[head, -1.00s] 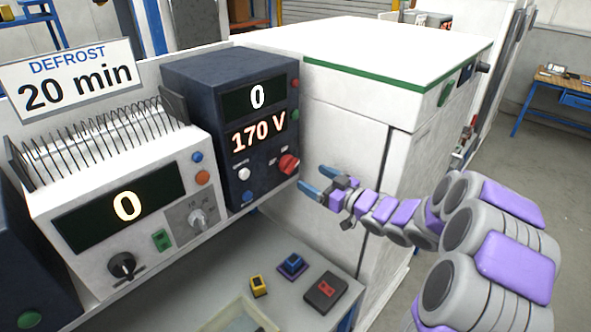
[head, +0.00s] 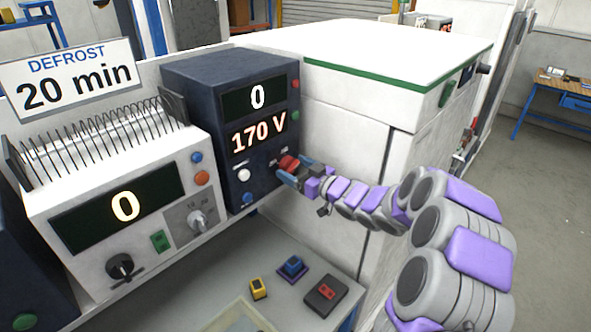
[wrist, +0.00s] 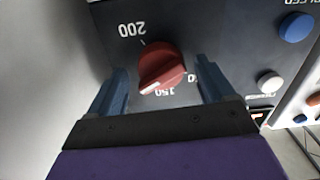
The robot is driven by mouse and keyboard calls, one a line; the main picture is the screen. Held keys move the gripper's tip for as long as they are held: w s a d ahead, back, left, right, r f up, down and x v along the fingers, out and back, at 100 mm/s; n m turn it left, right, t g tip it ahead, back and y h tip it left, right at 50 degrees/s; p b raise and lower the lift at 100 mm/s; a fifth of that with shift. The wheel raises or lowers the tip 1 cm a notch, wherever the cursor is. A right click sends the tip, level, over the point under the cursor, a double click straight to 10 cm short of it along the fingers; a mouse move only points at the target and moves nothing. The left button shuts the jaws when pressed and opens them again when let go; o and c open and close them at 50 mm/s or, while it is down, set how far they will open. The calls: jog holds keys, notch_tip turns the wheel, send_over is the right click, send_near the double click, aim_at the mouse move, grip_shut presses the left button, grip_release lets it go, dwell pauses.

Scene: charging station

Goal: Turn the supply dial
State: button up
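The supply is a dark blue box (head: 205,95) on the bench, with displays reading 0 and 170 V. Its red dial (head: 289,163) is low on the right of the front panel. In the wrist view the red dial (wrist: 161,66) lies between my two blue fingers, with marks 200 and 150 around it. My gripper (head: 290,172) is at the panel, and it shows in the wrist view (wrist: 160,85) with its fingers apart on either side of the dial. Gaps show between the dial and both fingers. The fingertips' depth against the panel is hard to tell.
A white unit (head: 125,215) with a display reading 0 and its own knobs stands to the left. Yellow (head: 258,288), blue (head: 292,267) and red-and-black (head: 326,293) items lie on the bench below. A large white cabinet (head: 380,70) stands right behind my arm.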

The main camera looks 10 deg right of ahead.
jog(key=c, duration=1)
jog(key=shift+r+m+p, duration=0.15)
jog(key=shift+m+p, duration=0.15)
jog(key=shift+p, duration=0.7)
jog(key=m+p, duration=0.1)
jog(key=p, duration=0.1)
jog(key=shift+r+p, duration=0.2)
jog(key=shift+p, duration=0.1)
jog(key=m+p, duration=0.2)
jog(key=p, duration=0.3)
jog(key=m+p, duration=0.1)
jog(key=p, duration=0.2)
jog(key=shift+f+m, duration=0.1)
jog(key=shift+m, duration=0.2)
jog(key=shift+f+m, duration=0.1)
jog(key=shift+m, duration=0.2)
